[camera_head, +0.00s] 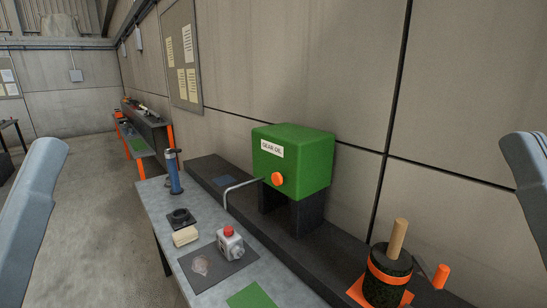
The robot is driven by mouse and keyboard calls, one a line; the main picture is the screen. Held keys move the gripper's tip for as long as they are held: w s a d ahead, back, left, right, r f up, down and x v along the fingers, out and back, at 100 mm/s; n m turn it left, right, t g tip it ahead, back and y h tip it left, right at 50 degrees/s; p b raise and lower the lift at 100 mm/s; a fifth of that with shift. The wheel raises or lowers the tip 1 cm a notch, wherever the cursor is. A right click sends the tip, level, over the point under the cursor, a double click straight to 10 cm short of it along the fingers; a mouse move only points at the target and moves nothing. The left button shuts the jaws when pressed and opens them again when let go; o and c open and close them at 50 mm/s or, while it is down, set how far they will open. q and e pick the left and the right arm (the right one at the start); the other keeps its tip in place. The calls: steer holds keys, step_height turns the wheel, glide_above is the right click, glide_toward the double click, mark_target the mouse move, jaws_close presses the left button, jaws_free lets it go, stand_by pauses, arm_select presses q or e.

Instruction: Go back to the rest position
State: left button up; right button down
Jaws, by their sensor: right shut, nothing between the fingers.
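A grey part of my left arm (30,215) rises along the left edge of the picture. Its gripper is not in the frame.
A grey bench (160,213) runs along the wall. A dark pot with an orange band (385,285) stands at lower right. Open floor lies left.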

step_height(320, 180, up, 34)
steer(key=p, duration=3)
steer(key=shift+f, duration=0.2)
